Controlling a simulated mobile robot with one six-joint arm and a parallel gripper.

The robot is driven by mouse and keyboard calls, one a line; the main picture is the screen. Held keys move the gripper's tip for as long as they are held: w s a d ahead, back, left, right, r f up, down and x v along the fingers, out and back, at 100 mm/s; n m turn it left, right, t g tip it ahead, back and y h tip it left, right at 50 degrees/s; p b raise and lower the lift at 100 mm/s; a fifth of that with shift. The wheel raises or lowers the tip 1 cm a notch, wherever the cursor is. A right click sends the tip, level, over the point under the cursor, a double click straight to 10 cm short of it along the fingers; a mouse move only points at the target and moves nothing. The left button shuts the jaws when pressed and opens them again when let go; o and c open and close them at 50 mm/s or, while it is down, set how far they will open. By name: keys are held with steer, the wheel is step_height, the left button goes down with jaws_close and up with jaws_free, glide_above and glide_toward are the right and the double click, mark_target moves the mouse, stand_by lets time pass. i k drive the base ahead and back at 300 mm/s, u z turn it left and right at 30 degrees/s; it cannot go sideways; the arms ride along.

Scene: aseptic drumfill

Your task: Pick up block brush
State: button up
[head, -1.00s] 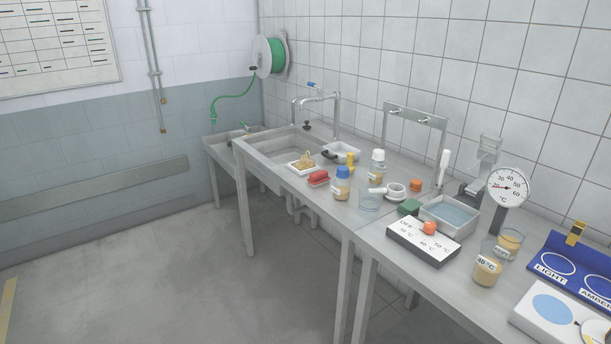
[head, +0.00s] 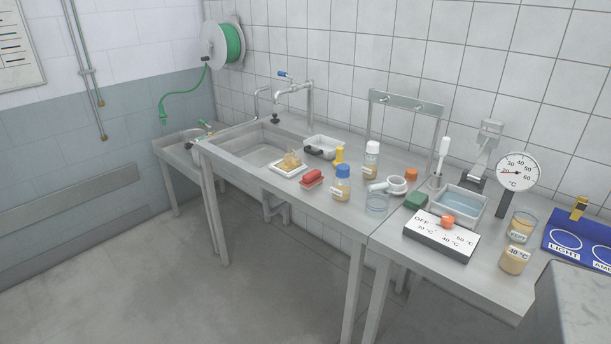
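A red block with a paler underside (head: 312,178), which looks like the block brush, lies on the steel worktop in the head view. It sits between a white tray of yellowish material (head: 288,168) and a blue-capped bottle (head: 342,183). Its bristles are too small to make out. A green block (head: 415,201) lies farther right, beside the water basin. My gripper is not in view.
The steel sink (head: 262,150) is to the left. A white-capped bottle (head: 371,160), a glass dish (head: 377,203), a white control box (head: 441,235) and a dial thermometer (head: 517,172) crowd the right side. Floor on the left is clear.

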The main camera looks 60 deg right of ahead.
mark_target(311, 178)
steer(key=z, duration=0.5)
steer(key=i, duration=0.9)
steer(key=z, duration=0.5)
